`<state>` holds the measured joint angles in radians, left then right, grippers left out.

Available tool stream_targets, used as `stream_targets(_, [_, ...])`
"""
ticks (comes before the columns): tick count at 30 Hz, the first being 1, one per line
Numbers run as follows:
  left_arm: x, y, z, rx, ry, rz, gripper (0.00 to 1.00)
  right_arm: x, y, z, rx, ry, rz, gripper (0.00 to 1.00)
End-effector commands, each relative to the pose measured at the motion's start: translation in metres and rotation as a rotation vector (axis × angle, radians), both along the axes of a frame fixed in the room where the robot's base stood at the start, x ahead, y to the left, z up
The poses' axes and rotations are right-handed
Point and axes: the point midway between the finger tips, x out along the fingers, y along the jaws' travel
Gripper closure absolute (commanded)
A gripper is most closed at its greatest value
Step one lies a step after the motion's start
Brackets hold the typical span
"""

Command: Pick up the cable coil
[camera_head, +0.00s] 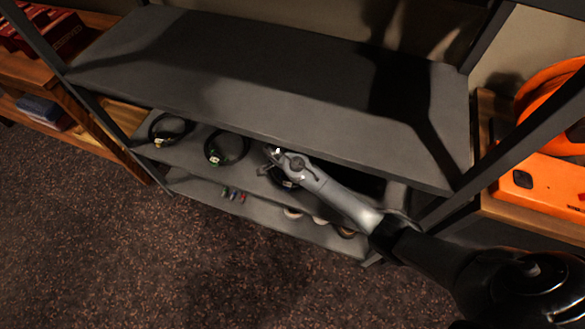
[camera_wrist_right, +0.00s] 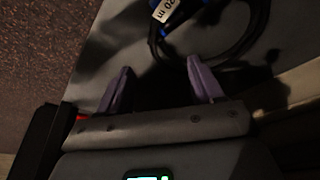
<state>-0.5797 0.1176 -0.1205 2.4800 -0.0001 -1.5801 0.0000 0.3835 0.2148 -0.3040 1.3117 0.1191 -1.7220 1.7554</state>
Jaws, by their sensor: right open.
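Several black cable coils lie on the shelf below the top board: a left coil (camera_head: 170,129), a middle coil (camera_head: 227,147) and a right coil (camera_head: 288,182) partly hidden by my right arm. My right gripper (camera_head: 272,160) reaches in over the right part of this shelf. In the right wrist view, the right gripper (camera_wrist_right: 160,88) has its two purple fingers apart with nothing between them. A black cable coil (camera_wrist_right: 254,42) with a white "20 m" tag and blue parts lies just beyond the fingertips. My left gripper is not in view.
The empty top board (camera_head: 250,75) hangs over the coil shelf. A lower shelf (camera_head: 265,215) holds small coloured items and several rolls. A metal post (camera_head: 510,150) stands at the right, with an orange case (camera_head: 540,185) beyond it. Carpeted floor (camera_head: 130,250) is clear in front.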

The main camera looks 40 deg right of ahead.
Motion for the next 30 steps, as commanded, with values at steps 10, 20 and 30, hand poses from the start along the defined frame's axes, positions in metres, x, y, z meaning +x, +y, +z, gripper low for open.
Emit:
stream_targets(10, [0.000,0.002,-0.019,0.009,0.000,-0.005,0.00,-0.002,-0.012,-0.042,0.000,0.001,0.001,0.34])
stream_targets(20, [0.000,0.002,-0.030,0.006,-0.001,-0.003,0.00,-0.003,-0.020,-0.066,0.000,0.002,-0.001,0.34])
stream_targets(30, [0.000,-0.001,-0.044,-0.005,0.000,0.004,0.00,-0.004,-0.029,-0.096,0.000,0.001,0.001,0.34])
